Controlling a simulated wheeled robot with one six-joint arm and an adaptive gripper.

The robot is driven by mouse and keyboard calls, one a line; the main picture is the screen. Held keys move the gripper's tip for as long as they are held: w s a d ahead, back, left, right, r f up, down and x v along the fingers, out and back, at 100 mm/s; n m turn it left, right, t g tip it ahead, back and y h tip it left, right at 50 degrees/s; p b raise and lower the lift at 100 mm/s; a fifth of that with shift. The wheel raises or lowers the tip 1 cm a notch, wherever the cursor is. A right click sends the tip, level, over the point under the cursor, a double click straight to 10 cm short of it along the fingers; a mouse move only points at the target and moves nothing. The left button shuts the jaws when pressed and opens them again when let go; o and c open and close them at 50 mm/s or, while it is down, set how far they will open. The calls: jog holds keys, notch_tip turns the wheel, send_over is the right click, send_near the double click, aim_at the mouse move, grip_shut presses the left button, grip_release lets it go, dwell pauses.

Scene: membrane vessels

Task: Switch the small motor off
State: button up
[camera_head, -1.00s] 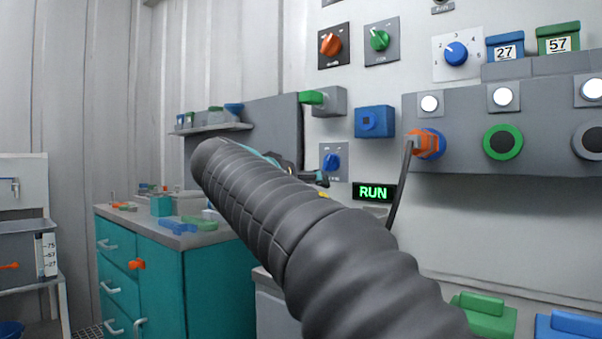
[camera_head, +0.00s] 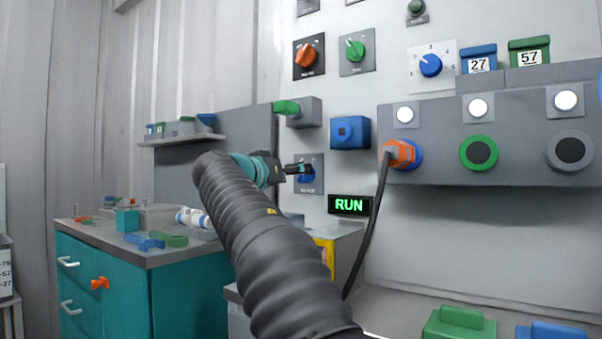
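A blue rotary knob (camera_head: 309,178) on a grey plate is on the wall, just above a lit green RUN sign (camera_head: 349,205). My gripper (camera_head: 306,169) is at the end of my arm, in front of this knob in the picture and covering part of it. I cannot tell whether it touches the knob. The fingers look small and dark, and their opening cannot be made out. An orange knob (camera_head: 307,56) and a green knob (camera_head: 355,49) are higher on the wall. The knob labels are too small to read, so I cannot tell which belongs to the small motor.
A blue numbered dial (camera_head: 430,65) is at the upper right. A grey socket panel (camera_head: 440,120) juts out there, with an orange plug (camera_head: 401,154) and hanging black cable (camera_head: 368,238). A blue box (camera_head: 350,133) is right of my gripper. A teal cabinet (camera_head: 190,290) stands at left.

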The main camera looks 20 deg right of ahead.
jog(key=shift+x, duration=1.8)
jog(key=shift+s, duration=0.1)
jog(key=c, duration=1.1)
